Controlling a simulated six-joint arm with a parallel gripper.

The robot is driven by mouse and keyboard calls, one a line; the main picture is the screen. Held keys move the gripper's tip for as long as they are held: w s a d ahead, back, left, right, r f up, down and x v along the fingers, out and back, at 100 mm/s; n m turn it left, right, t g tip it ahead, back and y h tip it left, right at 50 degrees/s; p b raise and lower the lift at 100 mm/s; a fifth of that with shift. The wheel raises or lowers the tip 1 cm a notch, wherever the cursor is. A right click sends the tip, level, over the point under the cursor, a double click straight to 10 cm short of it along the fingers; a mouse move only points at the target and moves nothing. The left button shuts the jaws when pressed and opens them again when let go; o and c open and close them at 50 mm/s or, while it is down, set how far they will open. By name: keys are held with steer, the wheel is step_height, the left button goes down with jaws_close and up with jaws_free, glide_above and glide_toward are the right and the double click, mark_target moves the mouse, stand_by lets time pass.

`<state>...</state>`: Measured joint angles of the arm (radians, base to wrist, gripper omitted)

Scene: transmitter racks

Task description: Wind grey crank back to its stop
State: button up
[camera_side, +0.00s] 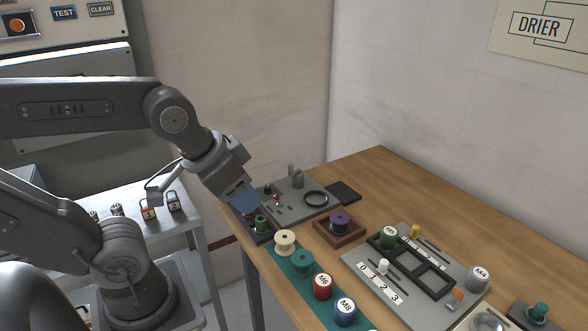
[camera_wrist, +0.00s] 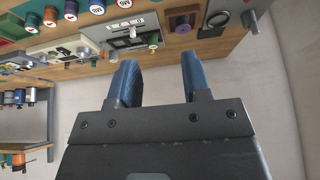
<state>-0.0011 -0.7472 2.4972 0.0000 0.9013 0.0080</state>
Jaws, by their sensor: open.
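A grey upright handle (camera_side: 296,178), which looks like the grey crank, stands on a grey panel (camera_side: 288,207) at the far left end of the wooden bench. A dark ring (camera_side: 316,198) lies on the same panel. In the wrist view the grey handle (camera_wrist: 252,22) is at the top right, beyond the fingertips and to their right. My gripper (camera_side: 247,207) is tilted down at the panel's left side, apart from the handle. Its blue fingers in the wrist view (camera_wrist: 159,60) are open, with nothing between them. The crank's turn angle and its stop cannot be made out.
A dark tray (camera_side: 252,233) with a green piece lies under my gripper. A purple spool (camera_side: 340,220) sits in a wooden box to the right. Several spools stand on a green strip (camera_side: 288,263) along the front edge. Bare wood (camera_side: 390,180) lies behind.

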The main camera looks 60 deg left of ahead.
steer(key=w+a+r+m+g, duration=0.1)
steer(key=w+a+r+m, duration=0.2)
steer(key=w+m, duration=0.3)
steer(key=m+g, duration=0.5)
steer(key=m, duration=1.3)
glide_above(291, 164)
step_height(291, 164, down, 6)
step_height(291, 164, down, 13)
steer(key=shift+f, duration=0.15)
steer(key=shift+c, duration=0.2)
jaws_close()
